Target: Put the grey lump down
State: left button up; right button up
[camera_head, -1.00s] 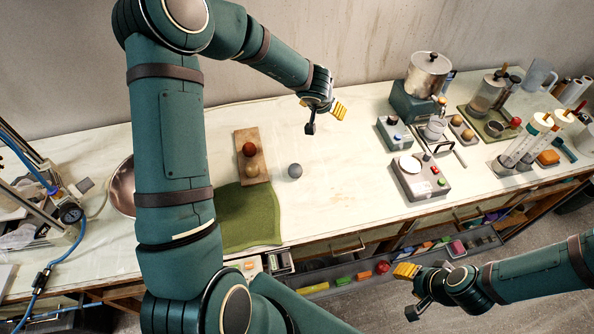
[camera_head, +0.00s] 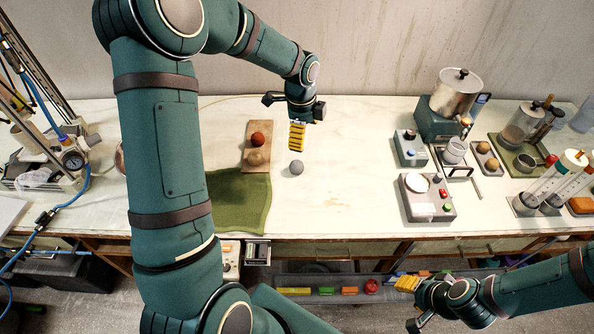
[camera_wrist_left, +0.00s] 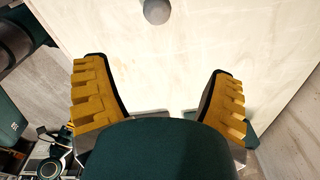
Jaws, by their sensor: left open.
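The grey lump (camera_head: 296,168) is a small ball resting on the pale tabletop, just right of the wooden board. It also shows at the top of the left wrist view (camera_wrist_left: 157,11), beyond the fingertips and apart from them. My left gripper (camera_head: 297,137) is open and empty, with its yellow fingers pointing down above and behind the lump. In the left wrist view its two yellow fingers (camera_wrist_left: 158,90) stand wide apart with bare tabletop between them. My right gripper (camera_head: 408,300) is at the lower right, in front of the table and away from the lump; its opening is unclear.
A wooden board (camera_head: 259,126) holds a red-brown ball (camera_head: 258,139) and a tan ball (camera_head: 256,158). A green cloth (camera_head: 238,200) lies in front of it. A grey scale-like device (camera_head: 428,205) stands to the right. The tabletop between the lump and devices is clear.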

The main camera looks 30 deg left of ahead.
aim_at(296, 162)
pick_arm(q)
jog(key=shift+y, duration=0.3)
jog(key=f, duration=0.4)
jog(key=a+f, duration=0.1)
jog(key=f, duration=0.4)
jog(key=s+f, duration=0.1)
jog(key=f, duration=0.3)
jog(key=shift+a+f+b, duration=0.3)
jog(key=shift+a+f, duration=0.1)
jog(key=c, duration=1.4)
jog(key=shift+r, duration=0.1)
